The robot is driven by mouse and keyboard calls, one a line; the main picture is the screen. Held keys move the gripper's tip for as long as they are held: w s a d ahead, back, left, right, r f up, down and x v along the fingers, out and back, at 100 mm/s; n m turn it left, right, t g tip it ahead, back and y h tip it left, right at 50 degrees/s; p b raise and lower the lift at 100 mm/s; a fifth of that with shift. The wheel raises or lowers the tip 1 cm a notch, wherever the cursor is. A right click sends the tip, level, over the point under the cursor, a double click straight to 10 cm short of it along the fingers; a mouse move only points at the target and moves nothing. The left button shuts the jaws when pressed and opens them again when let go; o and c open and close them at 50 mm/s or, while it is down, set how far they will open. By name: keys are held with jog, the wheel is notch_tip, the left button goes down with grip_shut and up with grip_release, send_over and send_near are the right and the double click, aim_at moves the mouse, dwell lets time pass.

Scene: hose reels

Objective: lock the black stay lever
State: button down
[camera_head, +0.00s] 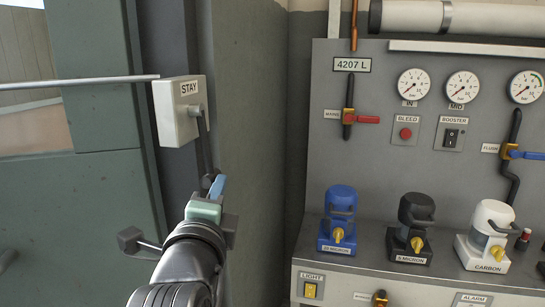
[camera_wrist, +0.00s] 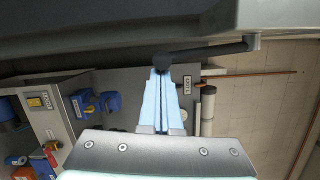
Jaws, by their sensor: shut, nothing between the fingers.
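The stay box (camera_head: 180,112) is a pale box labelled STAY, fixed to the dark post in the head view. The black stay lever (camera_head: 203,148) hangs down from a grey pivot on the box's right side. In the wrist view the lever (camera_wrist: 215,50) runs from its pivot at upper right to a round black knob (camera_wrist: 162,62). My gripper (camera_head: 217,186) is just below the lever in the head view. Its pale blue fingers (camera_wrist: 160,73) are shut and empty, with their tips at the knob. I cannot tell whether they touch it. The knob is mostly hidden in the head view.
A pale rod (camera_head: 80,82) runs left from the stay box. A grey panel (camera_head: 330,170) with gauges and coloured valves stands at right, above a shelf bearing a blue filter (camera_head: 338,215) and others. The green wall (camera_head: 250,150) is close right of my gripper.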

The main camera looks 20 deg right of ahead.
jog(key=shift+w+a+f+m+b, duration=0.15)
jog(key=shift+w+a+m+b, duration=0.15)
jog(key=shift+a+m+b, duration=0.35)
jog(key=shift+d, duration=0.15)
